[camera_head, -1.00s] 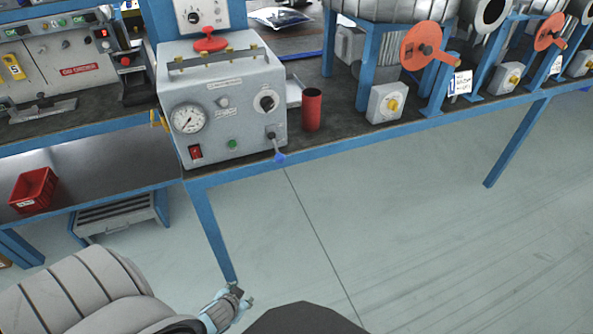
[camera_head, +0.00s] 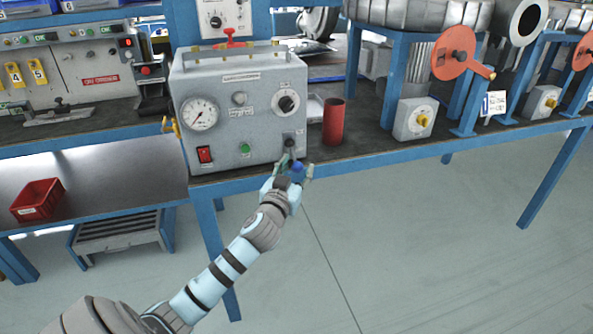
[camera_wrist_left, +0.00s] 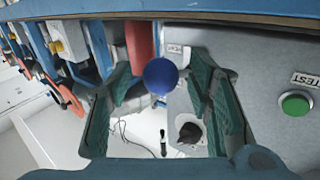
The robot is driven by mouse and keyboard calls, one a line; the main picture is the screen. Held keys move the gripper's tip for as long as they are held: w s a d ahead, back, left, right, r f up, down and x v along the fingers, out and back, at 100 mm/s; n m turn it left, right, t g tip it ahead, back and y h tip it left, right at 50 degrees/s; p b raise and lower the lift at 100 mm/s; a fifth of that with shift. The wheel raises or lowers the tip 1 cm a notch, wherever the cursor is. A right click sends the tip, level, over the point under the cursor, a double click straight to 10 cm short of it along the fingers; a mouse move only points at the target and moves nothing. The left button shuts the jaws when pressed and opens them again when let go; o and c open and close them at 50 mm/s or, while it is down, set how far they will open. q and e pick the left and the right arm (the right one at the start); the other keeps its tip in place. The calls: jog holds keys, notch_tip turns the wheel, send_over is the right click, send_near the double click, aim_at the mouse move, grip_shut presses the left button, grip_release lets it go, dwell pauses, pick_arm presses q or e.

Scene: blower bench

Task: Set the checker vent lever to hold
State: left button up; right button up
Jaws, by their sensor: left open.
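The grey checker box (camera_head: 242,110) stands on the bench, with a gauge, a round selector knob, a red switch and a green button on its front. Its vent lever (camera_head: 290,143) sits at the lower right of the front panel and ends in a blue ball (camera_head: 297,173). My left gripper (camera_head: 295,168) is open at the lever, with a finger on either side of the ball. In the left wrist view the blue ball (camera_wrist_left: 161,76) shows between the two green-padded fingers (camera_wrist_left: 160,88), with gaps on both sides. A small label is partly visible behind it.
A red cylinder (camera_head: 333,122) stands just right of the checker box. Further right are a grey box with a yellow knob (camera_head: 415,119) and an orange disc with a handle (camera_head: 453,53). A red bin (camera_head: 37,200) is on the lower shelf. The floor in front is free.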

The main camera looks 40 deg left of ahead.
pick_arm(q)
jog(key=shift+w+a, duration=0.15)
jog(key=shift+w, duration=0.35)
pick_arm(e)
jog(key=shift+w+d, duration=0.1)
jog(key=shift+w, duration=0.3)
pick_arm(q)
jog(key=shift+c, duration=0.6)
jog(key=shift+s+a, duration=0.1)
jog(key=shift+a, duration=0.05)
jog(key=c, duration=1)
pick_arm(e)
jog(key=shift+s, duration=0.25)
pick_arm(q)
jog(key=shift+r, duration=0.1)
pick_arm(e)
jog(key=shift+r, duration=0.1)
